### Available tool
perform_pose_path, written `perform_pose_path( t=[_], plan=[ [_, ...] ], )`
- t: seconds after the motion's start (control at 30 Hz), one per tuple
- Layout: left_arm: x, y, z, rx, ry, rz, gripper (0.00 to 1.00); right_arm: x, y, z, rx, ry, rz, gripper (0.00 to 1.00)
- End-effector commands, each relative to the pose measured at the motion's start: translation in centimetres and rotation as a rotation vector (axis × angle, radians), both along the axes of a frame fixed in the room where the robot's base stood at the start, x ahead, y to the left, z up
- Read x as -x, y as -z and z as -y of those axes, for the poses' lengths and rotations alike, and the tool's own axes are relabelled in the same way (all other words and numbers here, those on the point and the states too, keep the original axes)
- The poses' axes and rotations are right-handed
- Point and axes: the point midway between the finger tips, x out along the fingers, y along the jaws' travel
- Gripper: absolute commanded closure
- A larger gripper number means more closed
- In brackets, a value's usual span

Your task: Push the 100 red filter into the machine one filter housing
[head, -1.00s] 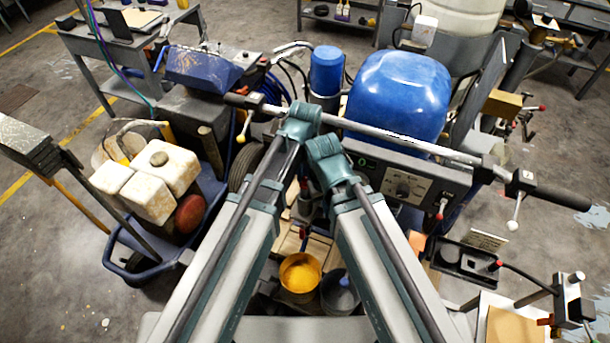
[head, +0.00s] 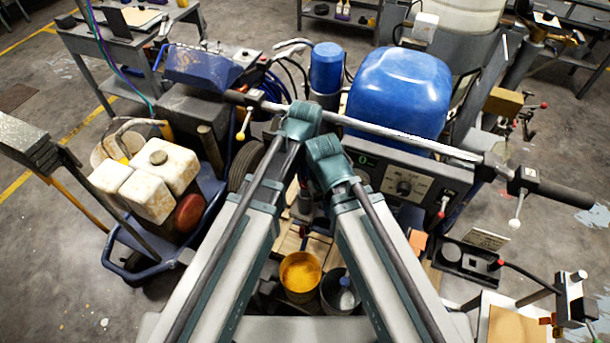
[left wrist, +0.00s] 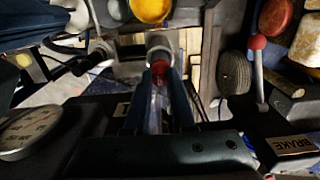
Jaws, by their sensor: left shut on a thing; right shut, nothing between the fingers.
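In the left wrist view, my left gripper (left wrist: 160,88) has its two dark fingers closed on a red filter (left wrist: 160,68). Only a small red part shows between the fingertips. A grey round housing (left wrist: 158,41) lies right beyond the red part, in line with it. I cannot tell how far the filter is inside it. In the head view, my two arms reach in from below, and their teal joints (head: 303,118) hide the filter and both sets of fingers. My right gripper's fingers do not show.
A machine with a blue tank (head: 400,92), a control panel (head: 405,188) and a long handlebar (head: 400,136) stands around my arms. A yellow bucket (head: 300,290) and a dark bucket (head: 329,290) stand close below. In the left wrist view, a red-knobbed brake lever (left wrist: 258,70) is at right.

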Motion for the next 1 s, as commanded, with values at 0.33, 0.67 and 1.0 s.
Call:
perform_pose_path(
  t=[0.33,0.67,1.0],
  plan=[
    [0.0,1.0,0.0,0.0,0.0,0.0,1.0,0.0,1.0,0.0,0.0,0.0,0.0,1.0],
    [0.0,1.8,0.0,0.0,0.0,0.0,1.0,0.0,1.8,0.0,0.0,0.0,0.0,1.0],
    [0.0,2.6,0.0,0.0,0.0,0.0,1.0,0.0,2.6,0.0,0.0,0.0,0.0,1.0]
  ],
)
